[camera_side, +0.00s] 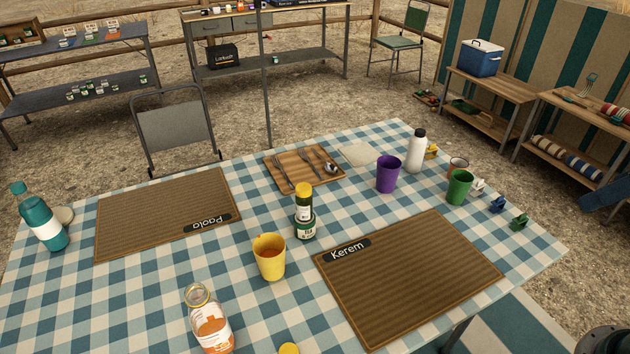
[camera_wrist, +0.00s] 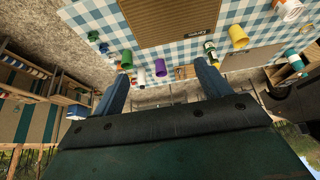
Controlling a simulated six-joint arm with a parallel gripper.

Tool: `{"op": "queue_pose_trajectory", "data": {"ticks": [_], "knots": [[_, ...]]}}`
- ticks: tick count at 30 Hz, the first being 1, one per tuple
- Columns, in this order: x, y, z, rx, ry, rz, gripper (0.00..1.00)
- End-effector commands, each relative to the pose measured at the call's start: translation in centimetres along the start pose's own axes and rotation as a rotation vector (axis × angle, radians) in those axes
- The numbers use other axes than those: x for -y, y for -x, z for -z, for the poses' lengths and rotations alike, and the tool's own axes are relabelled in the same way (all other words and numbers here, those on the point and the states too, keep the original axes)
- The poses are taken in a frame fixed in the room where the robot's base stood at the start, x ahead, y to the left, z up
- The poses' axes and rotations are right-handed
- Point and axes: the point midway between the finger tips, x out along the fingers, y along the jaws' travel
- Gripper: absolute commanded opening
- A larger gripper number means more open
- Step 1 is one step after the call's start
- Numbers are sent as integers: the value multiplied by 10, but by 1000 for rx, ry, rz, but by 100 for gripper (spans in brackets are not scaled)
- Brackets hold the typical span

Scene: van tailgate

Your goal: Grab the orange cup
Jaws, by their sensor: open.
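No plainly orange cup stands out. A small cup with an orange-red rim (camera_side: 458,163) stands behind the green cup (camera_side: 459,188) at the table's right, partly hidden by it. A yellow cup (camera_side: 270,258) with orange-brown inside stands at the table's middle, left of the Kerem mat. A purple cup (camera_side: 388,175) stands near the back right. In the upside-down wrist view the green cup (camera_wrist: 126,60), purple cup (camera_wrist: 160,68) and yellow cup (camera_wrist: 238,38) show beyond my fingers. My gripper (camera_wrist: 162,70) is open and empty, apart from the table.
A white bottle (camera_side: 416,151), a condiment bottle (camera_side: 304,212), an orange-labelled jar (camera_side: 210,325) and a teal bottle (camera_side: 40,220) stand on the checked cloth. A cutlery tray (camera_side: 280,164) lies at the back. The Kerem mat (camera_side: 410,280) and Paola mat (camera_side: 160,210) are bare.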

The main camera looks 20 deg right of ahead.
Motion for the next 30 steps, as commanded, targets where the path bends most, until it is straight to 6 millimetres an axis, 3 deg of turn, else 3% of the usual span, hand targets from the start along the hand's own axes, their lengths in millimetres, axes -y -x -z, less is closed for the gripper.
{"op": "queue_pose_trajectory", "data": {"ticks": [11,20,30], "knots": [[-2,-1,15,6,-1,-4,76],[-14,-12,71,23,-1,-16,76],[-41,-45,143,42,-3,-27,76]]}}
